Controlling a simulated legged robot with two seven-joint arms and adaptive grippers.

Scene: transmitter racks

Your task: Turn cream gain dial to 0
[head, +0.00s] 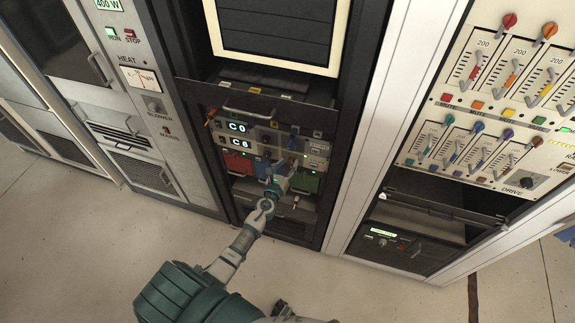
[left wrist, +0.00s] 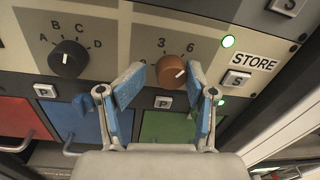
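A round copper-brown dial (left wrist: 176,72) with 3 and 6 printed above it sits on a light panel band in the left wrist view. Its white mark points up and right, roughly toward the 6. In the head view my left gripper (head: 287,168) reaches to the rack's lower panel and hides the dial.
A black A-B-C-D dial (left wrist: 68,58) is left of the brown one. A STORE button (left wrist: 236,78) and green lights are at right. Red, blue and green drawers (left wrist: 168,128) with handles lie below. A slider panel (head: 500,75) stands at right in the head view.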

